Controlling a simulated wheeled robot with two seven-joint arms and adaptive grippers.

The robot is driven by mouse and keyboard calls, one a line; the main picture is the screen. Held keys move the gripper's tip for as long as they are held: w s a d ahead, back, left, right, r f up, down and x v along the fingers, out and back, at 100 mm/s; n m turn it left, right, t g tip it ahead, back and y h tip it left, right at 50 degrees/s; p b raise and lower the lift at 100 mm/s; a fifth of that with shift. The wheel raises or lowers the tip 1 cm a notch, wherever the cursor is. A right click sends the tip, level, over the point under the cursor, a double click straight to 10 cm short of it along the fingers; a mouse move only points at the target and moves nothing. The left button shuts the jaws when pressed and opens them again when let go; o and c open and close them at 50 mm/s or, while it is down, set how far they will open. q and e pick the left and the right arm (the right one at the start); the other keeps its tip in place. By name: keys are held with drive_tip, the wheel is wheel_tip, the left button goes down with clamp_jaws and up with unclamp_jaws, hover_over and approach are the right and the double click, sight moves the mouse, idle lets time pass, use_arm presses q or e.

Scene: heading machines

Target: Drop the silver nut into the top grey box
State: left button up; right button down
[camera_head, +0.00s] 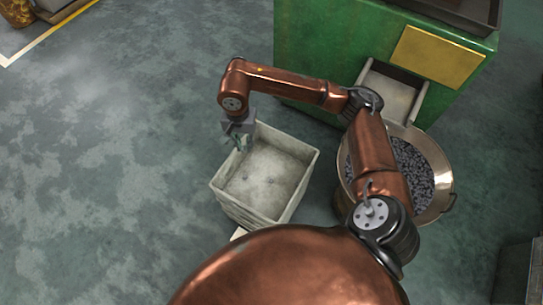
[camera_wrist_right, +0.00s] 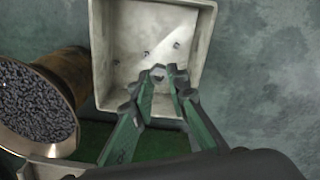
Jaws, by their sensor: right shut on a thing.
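My right gripper (camera_head: 238,141) is above the left rear part of the top grey box (camera_head: 217,186), which is open and sits on a stack. In the right wrist view the two green fingers of my right gripper (camera_wrist_right: 159,78) close at their tips on a small silver nut (camera_wrist_right: 158,71). The nut is held over the grey box (camera_wrist_right: 98,45). The held nut is too small to make out clearly in the head view. My left gripper is not in view.
A wide metal bowl (camera_head: 443,172) full of small dark parts stands right of the box, under the chute (camera_head: 389,94) of a green machine (camera_head: 310,45). The floor left of the box is clear. My right arm passes over the bowl.

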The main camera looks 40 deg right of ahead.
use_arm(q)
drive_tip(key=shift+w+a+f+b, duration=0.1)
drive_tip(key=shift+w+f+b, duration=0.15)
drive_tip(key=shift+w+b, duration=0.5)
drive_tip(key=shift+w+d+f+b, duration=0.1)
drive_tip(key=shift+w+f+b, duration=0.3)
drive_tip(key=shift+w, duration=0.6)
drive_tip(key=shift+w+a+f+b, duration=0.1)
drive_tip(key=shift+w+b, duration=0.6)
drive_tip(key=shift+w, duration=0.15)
use_arm(e)
drive_tip(key=d+f+n, duration=0.5)
drive_tip(key=f+n, duration=0.8)
drive_tip(key=d+f+n, duration=0.4)
drive_tip(key=f+n, duration=0.9)
drive_tip(key=shift+s+d, duration=0.2)
drive_tip(key=shift+d, duration=0.2)
drive_tip(key=c, duration=1.8)
unclamp_jaws()
